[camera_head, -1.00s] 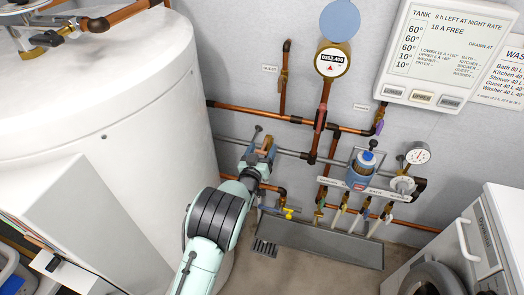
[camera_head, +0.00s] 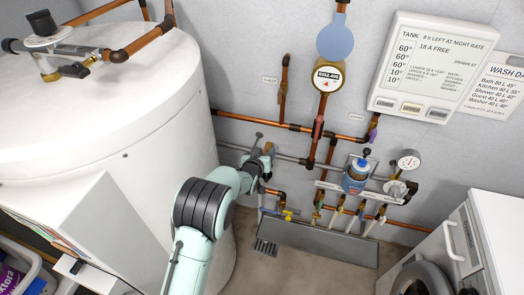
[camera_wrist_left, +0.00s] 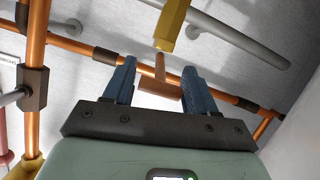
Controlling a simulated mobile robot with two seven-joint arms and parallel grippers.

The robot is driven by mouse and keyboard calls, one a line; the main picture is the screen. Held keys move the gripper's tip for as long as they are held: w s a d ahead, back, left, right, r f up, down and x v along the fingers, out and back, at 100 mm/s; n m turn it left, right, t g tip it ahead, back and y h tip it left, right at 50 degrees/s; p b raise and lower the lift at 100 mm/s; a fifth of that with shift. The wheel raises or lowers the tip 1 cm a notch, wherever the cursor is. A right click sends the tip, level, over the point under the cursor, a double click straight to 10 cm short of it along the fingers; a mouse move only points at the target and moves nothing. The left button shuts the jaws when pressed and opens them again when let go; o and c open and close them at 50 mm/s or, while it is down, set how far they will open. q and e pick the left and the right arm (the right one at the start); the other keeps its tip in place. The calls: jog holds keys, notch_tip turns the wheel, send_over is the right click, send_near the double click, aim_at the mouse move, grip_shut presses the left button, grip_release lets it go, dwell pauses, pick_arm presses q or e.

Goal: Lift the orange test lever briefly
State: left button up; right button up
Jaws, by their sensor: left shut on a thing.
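The orange test lever (camera_wrist_left: 160,88) shows in the left wrist view as a brown-orange bar on a short stem, below a brass hexagonal fitting (camera_wrist_left: 171,24). My left gripper (camera_wrist_left: 158,80) has its two blue fingers on either side of the bar and is shut on it. In the head view my left gripper (camera_head: 262,160) is at the grey pipe on the wall, just right of the white tank (camera_head: 100,120). The lever is too small and too covered there to make out clearly. My right gripper is in neither view.
Copper pipes (camera_head: 290,127) run along the wall around the gripper. A grey trough (camera_head: 320,240) lies below. A white washing machine (camera_head: 480,240) stands at lower right.

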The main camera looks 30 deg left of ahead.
pick_arm(q)
jog(key=shift+w+a+r+g+p, duration=0.1)
jog(key=shift+w+r+g+p, duration=0.15)
jog(key=shift+r+g+p, duration=0.55)
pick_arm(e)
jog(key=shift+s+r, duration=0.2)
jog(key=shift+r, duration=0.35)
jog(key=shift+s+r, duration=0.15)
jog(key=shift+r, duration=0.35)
pick_arm(q)
jog(key=shift+f+h+p, duration=0.25)
jog(key=shift+h+p, duration=0.05)
jog(key=o, duration=1.4)
jog(key=shift+g, duration=0.3)
jog(key=shift+p+v, duration=1.2)
jog(key=shift+v, duration=5.5)
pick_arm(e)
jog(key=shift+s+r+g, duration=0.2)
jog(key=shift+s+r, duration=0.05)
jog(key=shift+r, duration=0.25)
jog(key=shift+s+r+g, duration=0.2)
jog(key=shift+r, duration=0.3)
pick_arm(q)
jog(key=shift+f, duration=0.1)
